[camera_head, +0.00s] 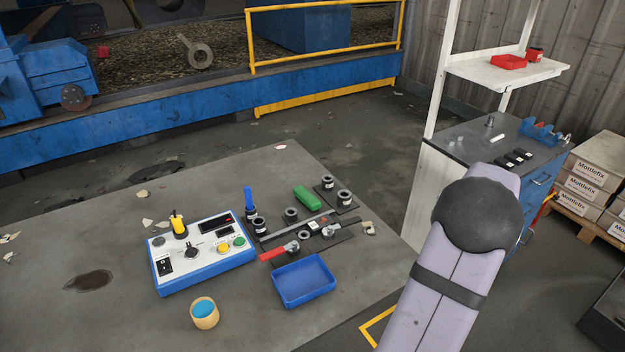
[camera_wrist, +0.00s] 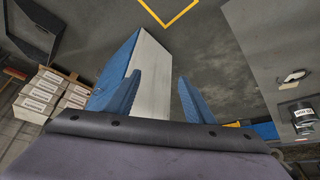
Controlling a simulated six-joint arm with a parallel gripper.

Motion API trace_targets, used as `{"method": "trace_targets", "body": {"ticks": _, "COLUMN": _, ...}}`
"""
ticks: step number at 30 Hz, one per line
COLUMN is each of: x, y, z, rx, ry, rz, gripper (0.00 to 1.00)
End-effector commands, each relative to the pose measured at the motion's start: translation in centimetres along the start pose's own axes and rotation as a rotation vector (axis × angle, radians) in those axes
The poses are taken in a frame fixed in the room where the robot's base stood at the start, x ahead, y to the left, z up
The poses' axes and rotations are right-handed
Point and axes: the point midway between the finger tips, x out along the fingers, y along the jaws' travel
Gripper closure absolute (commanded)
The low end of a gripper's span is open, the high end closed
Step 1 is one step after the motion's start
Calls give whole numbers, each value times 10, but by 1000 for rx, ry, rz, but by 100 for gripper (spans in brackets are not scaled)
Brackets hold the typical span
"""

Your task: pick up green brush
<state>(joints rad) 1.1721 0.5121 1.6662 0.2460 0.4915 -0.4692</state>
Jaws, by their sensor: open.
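The green brush (camera_head: 307,198) lies on the grey table among black-and-white cans and metal parts, right of the middle of the table in the head view. It reads as a green block there, and its bristles cannot be made out. I do not see it in the wrist view. My gripper (camera_wrist: 158,92) shows in the wrist view as two blue fingers spread apart with nothing held between them. The head view shows only my arm at the right, with the gripper out of sight, away from the brush.
On the table (camera_head: 85,235) stand a control box (camera_head: 203,253), a blue tray (camera_head: 303,280), a yellow cup (camera_head: 204,313), a red-handled tool (camera_head: 279,250) and a blue-handled brush (camera_head: 249,199). A workbench (camera_head: 470,140) stands right. Boxes (camera_head: 590,170) are stacked beyond it. The table's left part is mostly clear.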

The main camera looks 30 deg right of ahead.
Motion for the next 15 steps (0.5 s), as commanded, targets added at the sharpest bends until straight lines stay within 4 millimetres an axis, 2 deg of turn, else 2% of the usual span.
{"method": "trace_targets", "body": {"ticks": 1, "x": -8, "y": -31, "z": -17, "rx": -62, "ry": -11, "rz": -39, "gripper": 52}}
{"method": "trace_targets", "body": {"ticks": 7, "x": -18, "y": -152, "z": -50, "rx": -334, "ry": -41, "rz": -176, "gripper": 52}}
{"method": "trace_targets", "body": {"ticks": 12, "x": -38, "y": -256, "z": -58, "rx": -570, "ry": -64, "rz": -290, "gripper": 52}}
{"method": "trace_targets", "body": {"ticks": 15, "x": -50, "y": -308, "z": -55, "rx": -687, "ry": -73, "rz": -346, "gripper": 52}}
